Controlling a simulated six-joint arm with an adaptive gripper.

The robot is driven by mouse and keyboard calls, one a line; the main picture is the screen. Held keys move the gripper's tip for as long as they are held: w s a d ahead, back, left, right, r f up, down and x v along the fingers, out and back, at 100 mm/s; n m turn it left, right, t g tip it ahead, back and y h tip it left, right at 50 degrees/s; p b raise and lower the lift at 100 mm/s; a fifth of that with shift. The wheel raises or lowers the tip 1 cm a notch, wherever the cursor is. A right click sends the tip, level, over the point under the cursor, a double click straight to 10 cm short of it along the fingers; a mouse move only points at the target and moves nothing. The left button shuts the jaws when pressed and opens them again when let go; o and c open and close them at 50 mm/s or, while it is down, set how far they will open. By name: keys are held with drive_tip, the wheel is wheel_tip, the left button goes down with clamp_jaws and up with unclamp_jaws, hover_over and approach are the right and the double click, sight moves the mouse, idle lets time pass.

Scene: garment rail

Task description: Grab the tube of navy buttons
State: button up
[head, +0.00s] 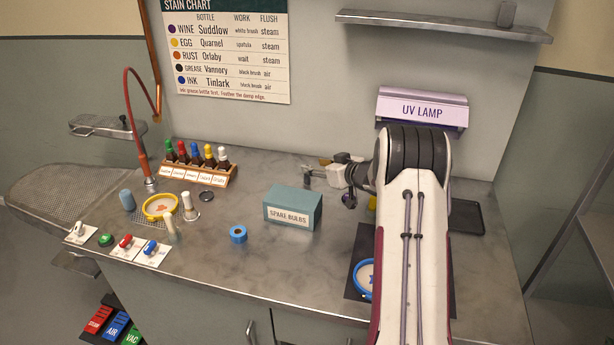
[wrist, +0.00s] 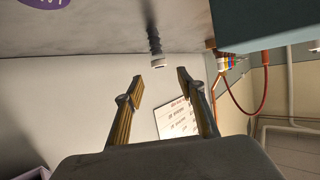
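In the wrist view a slim dark, ribbed tube (wrist: 154,38) with a pale cap stands on the counter. It looks like a stack of dark buttons, though its exact colour is hard to tell. My gripper (wrist: 160,78) is open and empty, its two fingers spread apart. The tube lies just beyond the fingertips, roughly in line with the gap between them, and is not touched. In the head view my gripper (head: 314,171) is low over the counter, behind the teal spare bulbs box (head: 292,210). I cannot make out the tube there.
The box also fills the top right of the wrist view (wrist: 265,20), close to my right finger. A bottle rack (head: 199,177) stands at left on the counter (head: 260,265). The UV lamp (head: 422,108) is on the wall.

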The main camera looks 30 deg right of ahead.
drive_tip(key=shift+w+f, duration=0.1)
drive_tip(key=shift+w, duration=0.15)
drive_tip(key=shift+w+a+f, duration=0.25)
drive_tip(key=shift+w+f, duration=0.85)
drive_tip(key=shift+w, duration=0.2)
drive_tip(key=shift+x, duration=1)
drive_tip(key=shift+d+r, duration=0.1)
clamp_jaws()
